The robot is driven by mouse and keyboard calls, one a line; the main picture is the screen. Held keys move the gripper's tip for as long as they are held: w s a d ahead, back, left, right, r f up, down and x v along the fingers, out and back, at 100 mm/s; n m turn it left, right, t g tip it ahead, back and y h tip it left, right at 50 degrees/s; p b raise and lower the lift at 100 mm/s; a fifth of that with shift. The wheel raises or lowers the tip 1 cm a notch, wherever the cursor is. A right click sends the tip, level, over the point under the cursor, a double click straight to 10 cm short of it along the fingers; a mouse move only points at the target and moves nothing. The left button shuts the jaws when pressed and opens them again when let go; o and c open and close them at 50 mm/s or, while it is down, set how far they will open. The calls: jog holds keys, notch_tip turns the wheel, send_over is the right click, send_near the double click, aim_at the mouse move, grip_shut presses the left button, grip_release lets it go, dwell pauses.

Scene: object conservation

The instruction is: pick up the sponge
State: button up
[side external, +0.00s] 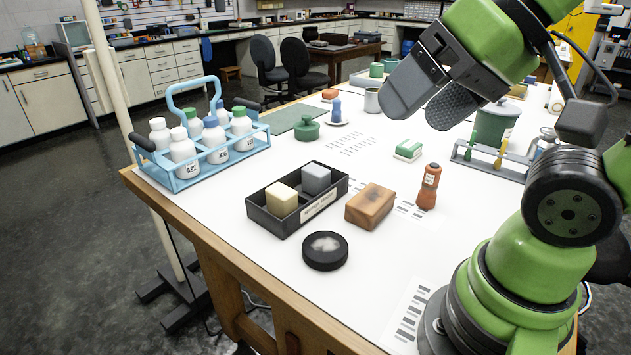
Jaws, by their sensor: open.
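My gripper (428,98) is open and empty, raised above the back right part of the table, with its two dark grey fingers pointing down and left. A black open tray (270,222) with a white label holds a cream block (282,200) and a grey block (316,179) side by side. A small white block with a green top (408,150) lies on the table below my gripper. I cannot tell for certain which of these blocks is the sponge.
A brown block (370,206), an orange-brown bottle (428,187) and a round black container (325,251) stand near the tray. A blue bottle carrier (205,150) is at the left edge. A tool rack (488,168) and green pot (495,122) stand right. The front centre is clear.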

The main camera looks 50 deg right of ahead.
jog(key=shift+w, duration=0.1)
jog(key=m+g+h, duration=0.6)
jog(key=m+g, duration=0.1)
jog(key=m, duration=0.7)
send_over(315, 169)
jog(key=a, duration=0.3)
notch_tip(315, 169, down, 18)
jog(key=shift+h, duration=0.3)
jog(key=x, duration=0.4)
jog(key=shift+s+a+f, duration=0.1)
jog(key=shift+s+f, duration=0.15)
jog(key=x, duration=0.5)
jog(key=shift+w+f, duration=0.1)
jog(key=shift+f, duration=0.3)
jog(key=shift+c, duration=0.4)
